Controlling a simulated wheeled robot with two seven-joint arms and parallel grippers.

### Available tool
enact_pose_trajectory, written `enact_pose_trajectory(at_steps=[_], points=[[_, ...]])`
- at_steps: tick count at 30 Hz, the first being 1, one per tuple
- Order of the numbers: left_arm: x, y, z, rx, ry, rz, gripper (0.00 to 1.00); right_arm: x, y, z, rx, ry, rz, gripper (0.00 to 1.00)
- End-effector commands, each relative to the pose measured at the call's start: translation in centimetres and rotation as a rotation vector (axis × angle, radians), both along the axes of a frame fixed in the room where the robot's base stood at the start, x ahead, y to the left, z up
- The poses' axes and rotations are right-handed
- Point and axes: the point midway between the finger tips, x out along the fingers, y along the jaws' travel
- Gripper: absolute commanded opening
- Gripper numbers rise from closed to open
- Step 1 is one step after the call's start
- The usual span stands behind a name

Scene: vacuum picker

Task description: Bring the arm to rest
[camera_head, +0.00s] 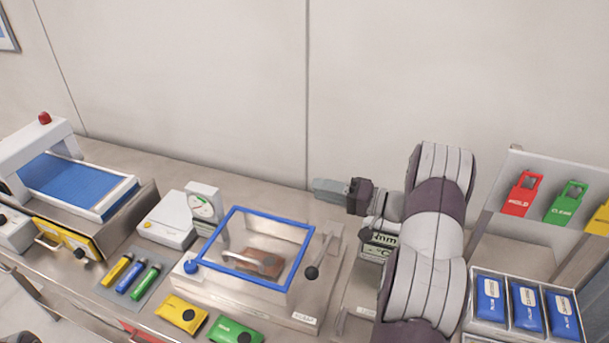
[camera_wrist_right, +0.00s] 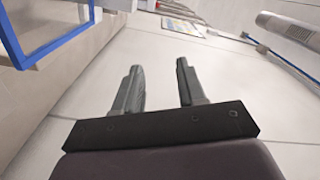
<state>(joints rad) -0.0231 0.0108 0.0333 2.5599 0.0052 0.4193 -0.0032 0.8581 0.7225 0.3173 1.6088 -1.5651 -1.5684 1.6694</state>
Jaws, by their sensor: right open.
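My right arm (camera_head: 428,240) rises from the bottom of the head view and bends to the left. Its gripper (camera_head: 328,189) points left above the back of the bench, behind and beyond the blue-framed clear box. In the right wrist view the two fingers (camera_wrist_right: 160,85) stand apart with nothing between them, so this gripper is open and empty. My left gripper cannot be made out in the head view.
The blue-framed box (camera_head: 268,215) stands close by with a brown item inside. A green-lit display (camera_head: 378,243) is partly hidden behind my arm. Blue packs (camera_head: 527,308) sit in a tray at right, below hanging tags (camera_head: 521,193). A blue-belted machine (camera_head: 75,180) stands at left.

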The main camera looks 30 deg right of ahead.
Motion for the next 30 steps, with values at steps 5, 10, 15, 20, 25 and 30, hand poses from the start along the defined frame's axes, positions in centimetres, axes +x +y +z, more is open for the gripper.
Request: enact_pose_trajectory(at_steps=[5,10,15,20,25,30], points=[[0.0,0.0,0.0,0.0,0.0,0.0,0.95,0.0,0.0,0.0,-0.001,0.0,0.0,0.4],[0.0,0.0,-0.6,0.0,0.0,0.0,0.95,3.4,1.4,-0.1,-0.188,-0.02,-0.122,0.4],[0.0,0.0,-1.8,0.0,0.0,0.0,0.95,6.5,5.0,-1.5,-0.711,0.1,-0.364,0.4],[0.0,0.0,-2.9,0.0,0.0,0.0,0.95,-1.3,10.2,-5.3,-1.13,0.44,-0.272,0.4],[0.0,0.0,-3.4,0.0,0.0,0.0,0.95,-12.0,15.5,-7.9,-1.282,0.698,0.044,0.4],[0.0,0.0,-3.6,0.0,0.0,0.0,0.95,-18.1,18.4,-8.5,-1.298,0.798,0.261,0.4]])
